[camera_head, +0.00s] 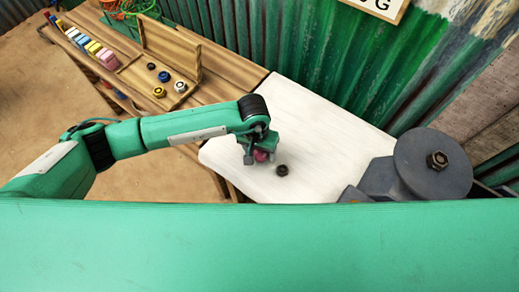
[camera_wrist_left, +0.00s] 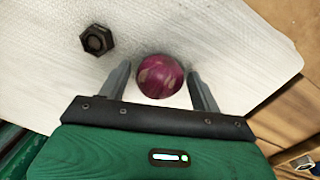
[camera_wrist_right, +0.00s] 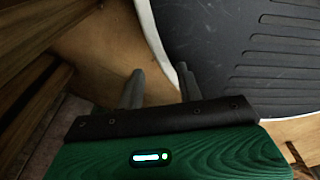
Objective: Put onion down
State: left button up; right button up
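The onion (camera_wrist_left: 160,76) is a round purple-red ball with pale patches, above or on the white board (camera_head: 310,130). In the head view the onion (camera_head: 261,155) shows just under my left gripper (camera_head: 257,157). In the left wrist view the fingers of my left gripper (camera_wrist_left: 160,82) stand apart on either side of the onion, with a narrow gap at each side. I cannot tell its exact height over the board. My right gripper (camera_wrist_right: 160,68) is open and empty in the right wrist view; the head view does not show it.
A dark hex nut (camera_head: 282,170) lies on the board beside the onion. A grey balance device with a round plate (camera_head: 432,163) stands at right. A wooden tray (camera_head: 158,76) with several nuts and a row of coloured blocks (camera_head: 92,46) are at the back left.

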pick_arm(q)
jog(key=shift+o, duration=0.2)
jog(key=shift+r, duration=0.25)
notch_tip(320, 180, up, 4)
jog(key=shift+w+a+r+b, duration=0.15)
jog(key=shift+r+b, duration=0.05)
jog(key=shift+b, duration=0.1)
notch_tip(320, 180, up, 7)
jog(key=b, duration=0.1)
jog(key=shift+a+r, duration=0.15)
jog(key=shift+a, duration=0.15)
pick_arm(e)
jog(key=shift+w+a+f, duration=0.2)
jog(key=shift+w+f, duration=0.05)
jog(key=shift+w, duration=0.15)
jog(key=shift+d, duration=0.2)
